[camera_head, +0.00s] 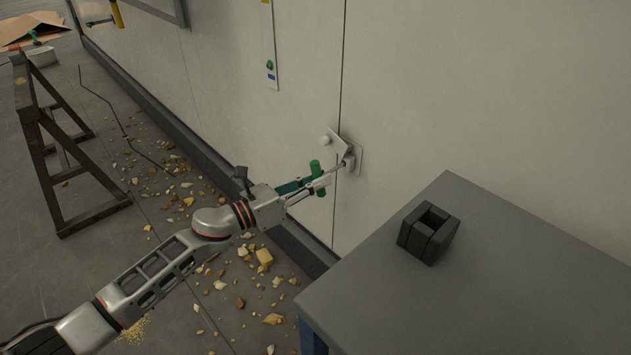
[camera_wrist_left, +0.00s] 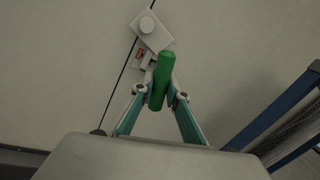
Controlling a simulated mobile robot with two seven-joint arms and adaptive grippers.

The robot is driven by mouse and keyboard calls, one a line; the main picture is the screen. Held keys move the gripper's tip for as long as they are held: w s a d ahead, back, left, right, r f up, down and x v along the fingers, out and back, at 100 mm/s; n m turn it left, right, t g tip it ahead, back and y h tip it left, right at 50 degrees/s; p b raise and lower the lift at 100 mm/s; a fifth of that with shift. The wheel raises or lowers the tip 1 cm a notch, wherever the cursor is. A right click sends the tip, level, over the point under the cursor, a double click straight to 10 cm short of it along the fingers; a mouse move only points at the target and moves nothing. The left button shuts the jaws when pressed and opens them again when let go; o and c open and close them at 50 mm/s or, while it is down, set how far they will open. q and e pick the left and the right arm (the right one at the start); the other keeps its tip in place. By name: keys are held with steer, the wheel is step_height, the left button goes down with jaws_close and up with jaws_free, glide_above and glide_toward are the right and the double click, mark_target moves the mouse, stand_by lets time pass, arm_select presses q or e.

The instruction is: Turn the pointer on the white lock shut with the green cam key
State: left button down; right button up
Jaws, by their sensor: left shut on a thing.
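The white lock (camera_head: 358,158) sits on the pale wall panel beside a vertical seam. It has a tilted white plate with a round knob, and it also shows in the left wrist view (camera_wrist_left: 151,30). A small red mark shows near the plate in the left wrist view. My left gripper (camera_head: 319,183) is shut on the green handle of the cam key (camera_head: 316,167); the handle also shows in the left wrist view (camera_wrist_left: 162,80). The key's thin shaft reaches toward the lock; I cannot tell whether its tip is seated. The pointer is not clear. My right gripper is not in view.
A grey table (camera_head: 470,270) stands at the lower right with a black hollow block (camera_head: 428,233) on it. A wooden trestle (camera_head: 60,150) stands at the left. Rubble (camera_head: 263,258) lies on the floor along the wall. A white strip with a green button (camera_head: 270,65) is on the wall.

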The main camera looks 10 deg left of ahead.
arm_select(q)
steer(key=shift+w+d, duration=0.3)
steer(key=shift+w, duration=0.15)
steer(key=shift+w+d, duration=0.1)
stand_by(0.7)
stand_by(0.6)
steer(key=shift+w+r, duration=0.1)
